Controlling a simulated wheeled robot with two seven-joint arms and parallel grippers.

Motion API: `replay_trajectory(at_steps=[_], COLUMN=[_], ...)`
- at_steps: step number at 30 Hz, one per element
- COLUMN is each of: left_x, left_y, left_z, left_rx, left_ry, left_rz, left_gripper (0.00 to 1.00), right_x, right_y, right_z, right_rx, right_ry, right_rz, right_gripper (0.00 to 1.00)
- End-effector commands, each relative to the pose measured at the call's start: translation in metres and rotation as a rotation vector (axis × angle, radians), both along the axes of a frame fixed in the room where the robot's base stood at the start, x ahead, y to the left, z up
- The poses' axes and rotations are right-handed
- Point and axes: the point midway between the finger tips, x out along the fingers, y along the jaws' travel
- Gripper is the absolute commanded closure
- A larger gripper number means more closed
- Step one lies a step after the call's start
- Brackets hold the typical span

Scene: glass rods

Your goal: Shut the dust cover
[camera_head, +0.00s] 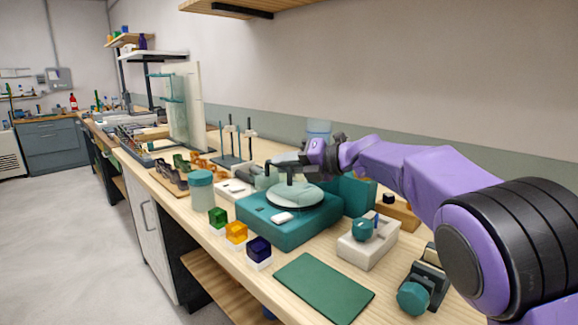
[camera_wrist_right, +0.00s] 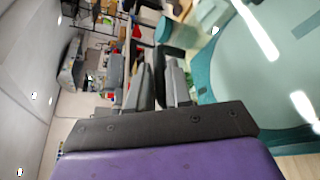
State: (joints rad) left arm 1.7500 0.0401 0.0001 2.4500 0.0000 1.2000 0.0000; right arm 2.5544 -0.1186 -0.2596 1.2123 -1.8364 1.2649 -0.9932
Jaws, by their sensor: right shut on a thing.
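A teal instrument (camera_head: 285,232) stands on the bench with a pale, round dust cover (camera_head: 296,196) over its top. The cover also shows as a large, pale green, glossy surface at the right of the right wrist view (camera_wrist_right: 255,75). My right gripper (camera_head: 277,168) reaches in from the right, at the far edge of the cover. In the wrist view its fingers (camera_wrist_right: 160,75) are close together beside the cover. My left gripper is not in view.
A teal-lidded jar (camera_head: 201,190) and small coloured blocks (camera_head: 236,232) stand left of the instrument. A white device with a teal knob (camera_head: 367,245) stands to its right. A green mat (camera_head: 324,288) lies in front. Rod stands (camera_head: 231,145) are behind.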

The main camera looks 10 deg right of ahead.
Motion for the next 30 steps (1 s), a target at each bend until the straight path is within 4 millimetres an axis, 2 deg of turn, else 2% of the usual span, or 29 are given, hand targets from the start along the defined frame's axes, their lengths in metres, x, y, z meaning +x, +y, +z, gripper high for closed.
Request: replay_trajectory(at_steps=[14,15,17,26,30], left_x=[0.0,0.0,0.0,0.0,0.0], left_y=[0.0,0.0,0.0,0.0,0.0], left_z=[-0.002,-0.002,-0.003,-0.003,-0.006], left_rx=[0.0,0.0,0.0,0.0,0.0], left_ry=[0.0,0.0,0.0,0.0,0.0], left_rz=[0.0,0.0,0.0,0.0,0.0], left_gripper=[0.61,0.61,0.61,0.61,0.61], right_x=[0.0,0.0,0.0,-0.001,-0.012], right_y=[0.002,0.002,0.002,-0.001,-0.015], right_z=[-0.01,-0.01,-0.01,-0.007,-0.002], right_rx=[-0.019,-0.02,-0.019,-0.017,-0.017], right_ry=[0.005,0.006,0.006,0.0,-0.002], right_rz=[0.005,0.005,0.005,0.0,-0.002], right_gripper=[1.0,0.78,0.6,0.6,0.6])
